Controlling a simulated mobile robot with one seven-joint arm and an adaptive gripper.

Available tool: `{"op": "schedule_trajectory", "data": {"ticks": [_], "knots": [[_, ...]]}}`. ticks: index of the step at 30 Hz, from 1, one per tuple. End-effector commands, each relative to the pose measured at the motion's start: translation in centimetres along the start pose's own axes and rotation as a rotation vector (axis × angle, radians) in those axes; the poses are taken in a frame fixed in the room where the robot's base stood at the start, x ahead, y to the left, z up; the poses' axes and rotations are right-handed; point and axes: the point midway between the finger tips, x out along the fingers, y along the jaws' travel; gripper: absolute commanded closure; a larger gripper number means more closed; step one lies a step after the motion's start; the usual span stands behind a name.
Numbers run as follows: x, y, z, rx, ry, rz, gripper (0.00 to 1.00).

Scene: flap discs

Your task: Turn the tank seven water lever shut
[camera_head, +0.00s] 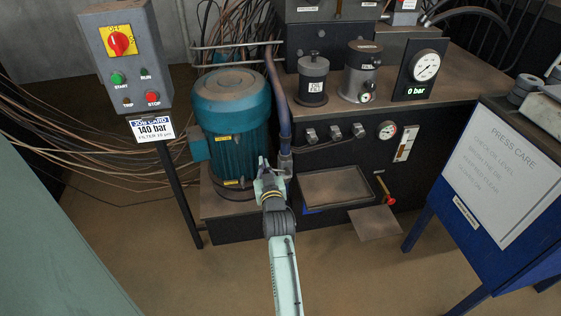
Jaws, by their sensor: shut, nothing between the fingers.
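A small lever with a red end (384,190) sticks out low on the front of the dark hydraulic unit, right of the tray. No tank number is readable by it, so I cannot tell whether it is the tank seven water lever. My gripper (263,165) is in front of the unit, beside the blue-green motor (232,120) and well left of the red lever. Its fingers are small in view; they look shut and empty. I cannot tell whether it touches the pipe (283,125) behind it.
A shallow tray (337,203) and a flat plate (375,222) jut from the unit's front. A control box (122,55) on a post stands left. A blue stand with a "PRESS CARE" board (502,155) is at right. The floor (350,270) between is clear.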

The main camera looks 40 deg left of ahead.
Motion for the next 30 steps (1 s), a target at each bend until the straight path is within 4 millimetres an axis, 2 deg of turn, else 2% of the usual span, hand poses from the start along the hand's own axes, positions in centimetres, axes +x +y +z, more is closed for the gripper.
{"op": "schedule_trajectory", "data": {"ticks": [1, 18, 30], "knots": [[0.1, -0.2, 0.9, -0.044, -0.001, 0.004, 1.0], [0.5, -2.0, 6.0, -0.577, -0.004, 0.048, 1.0], [0.7, -2.3, 8.6, -0.849, -0.002, 0.07, 1.0]]}}
